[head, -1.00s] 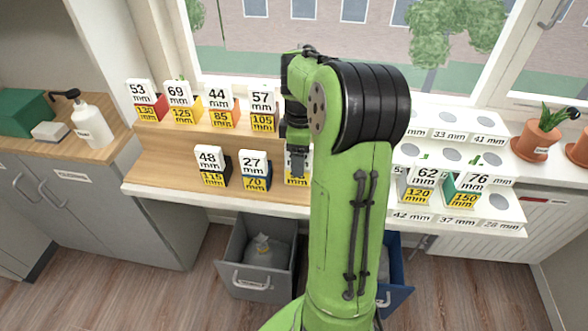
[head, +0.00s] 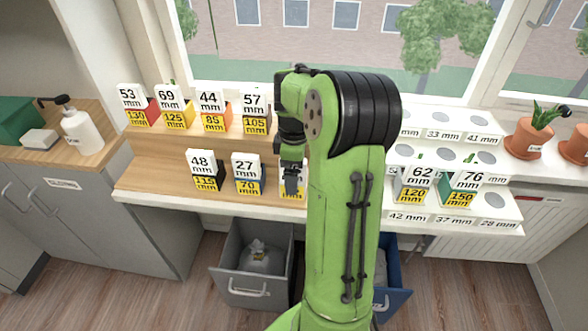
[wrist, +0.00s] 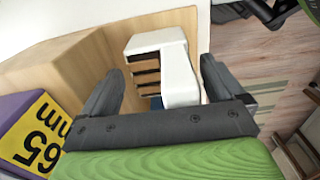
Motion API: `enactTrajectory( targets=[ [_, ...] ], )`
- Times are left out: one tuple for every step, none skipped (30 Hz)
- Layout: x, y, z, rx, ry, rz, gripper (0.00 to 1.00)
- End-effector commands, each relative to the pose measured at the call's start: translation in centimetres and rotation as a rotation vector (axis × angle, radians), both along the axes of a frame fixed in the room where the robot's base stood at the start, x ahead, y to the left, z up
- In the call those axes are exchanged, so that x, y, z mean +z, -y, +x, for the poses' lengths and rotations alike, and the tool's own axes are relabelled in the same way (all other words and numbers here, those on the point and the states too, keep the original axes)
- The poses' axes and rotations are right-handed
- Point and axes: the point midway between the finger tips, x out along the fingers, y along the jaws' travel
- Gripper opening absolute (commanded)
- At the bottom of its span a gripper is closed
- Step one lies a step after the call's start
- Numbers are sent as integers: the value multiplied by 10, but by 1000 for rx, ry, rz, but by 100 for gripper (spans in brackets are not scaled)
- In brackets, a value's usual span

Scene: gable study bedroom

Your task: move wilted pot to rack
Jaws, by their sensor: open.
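My gripper (head: 292,190) is low over the front step of the wooden stand (head: 145,180). It is open in the wrist view (wrist: 162,68), with a white block-like piece (wrist: 165,50) with dark slots beyond and between its fingers; I see no contact. The white rack (head: 440,208) with round holes and mm labels is at the right. Labelled pots stand on the stand, including 48 (head: 204,170) and 27 (head: 247,174). My arm partly hides another pot by the gripper. Pots 62 (head: 418,184) and 76 (head: 462,186) are at the rack. I cannot tell which pot is wilted.
Terracotta pots (head: 526,140) stand on the right sill. A white pump bottle (head: 82,132) and green box (head: 18,118) are on the left counter. A grey open bin (head: 250,290) and blue bin (head: 397,290) are below. A purple block labelled 65 (wrist: 25,130) is close by the gripper.

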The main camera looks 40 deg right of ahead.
Motion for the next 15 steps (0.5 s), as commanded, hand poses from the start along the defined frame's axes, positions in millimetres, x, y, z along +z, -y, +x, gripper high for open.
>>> enactTrajectory(
  targets=[
    [3,0,0,0,1,0,95],
    [7,0,0,0,2,-1,95],
    [13,0,1,0,2,-3,95],
    [19,0,1,0,2,-3,95],
    [27,1,1,-1,3,-4,95],
    [38,0,1,0,3,-4,95],
    [47,0,1,1,4,-5,95],
    [56,0,1,0,5,-5,95],
    [68,0,1,1,4,-3,95],
    [76,0,1,1,4,-4,95],
    [84,0,1,1,3,-4,95],
    [94,0,1,1,3,-4,95],
    [100,0,1,1,3,-4,95],
    [106,0,1,1,2,-2,95],
    [112,0,1,1,2,-3,95]
  ],
)
